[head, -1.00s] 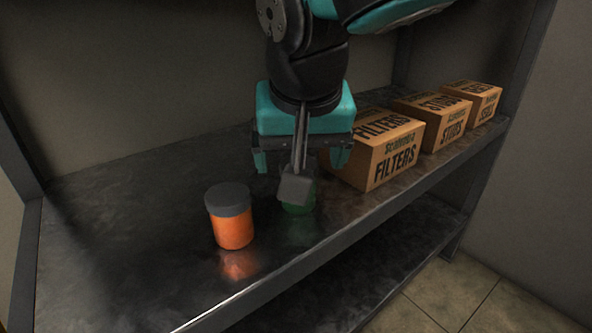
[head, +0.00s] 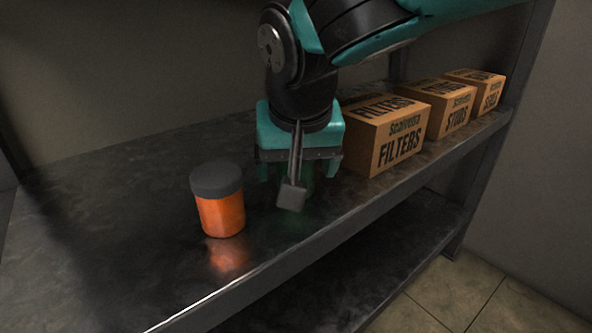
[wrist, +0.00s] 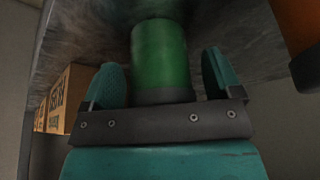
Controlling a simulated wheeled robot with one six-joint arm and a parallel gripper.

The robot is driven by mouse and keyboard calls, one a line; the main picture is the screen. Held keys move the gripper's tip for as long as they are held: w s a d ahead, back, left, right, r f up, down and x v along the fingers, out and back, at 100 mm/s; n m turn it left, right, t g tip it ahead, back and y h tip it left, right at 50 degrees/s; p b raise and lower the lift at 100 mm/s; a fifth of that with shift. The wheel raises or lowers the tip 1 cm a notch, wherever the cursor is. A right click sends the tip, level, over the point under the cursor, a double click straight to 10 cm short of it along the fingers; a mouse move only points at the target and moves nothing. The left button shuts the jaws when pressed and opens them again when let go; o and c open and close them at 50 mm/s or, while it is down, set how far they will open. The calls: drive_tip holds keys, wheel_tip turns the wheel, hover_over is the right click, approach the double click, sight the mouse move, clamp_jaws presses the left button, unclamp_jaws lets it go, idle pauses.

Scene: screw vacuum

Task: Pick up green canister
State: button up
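The green canister (wrist: 160,55) is between the two fingers of my gripper in the wrist view, with its dark lid towards the palm. Gaps show between it and the fingers on both sides. In the head view the green canister (head: 309,188) is mostly hidden behind my gripper and wrist camera; only a dim green patch shows. My gripper (wrist: 162,80) is open around the canister, not closed on it. In the head view my gripper (head: 298,171) points down over the shelf.
An orange canister (head: 221,214) with a grey lid stands left of my gripper on the dark metal shelf (head: 110,240). A FILTERS box (head: 400,142), a STUDS box (head: 458,113) and another box (head: 491,95) stand to the right. The shelf's front edge is close.

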drive_tip(key=c, duration=0.8)
drive_tip(key=shift+c, duration=0.2)
drive_tip(key=shift+r, duration=0.15)
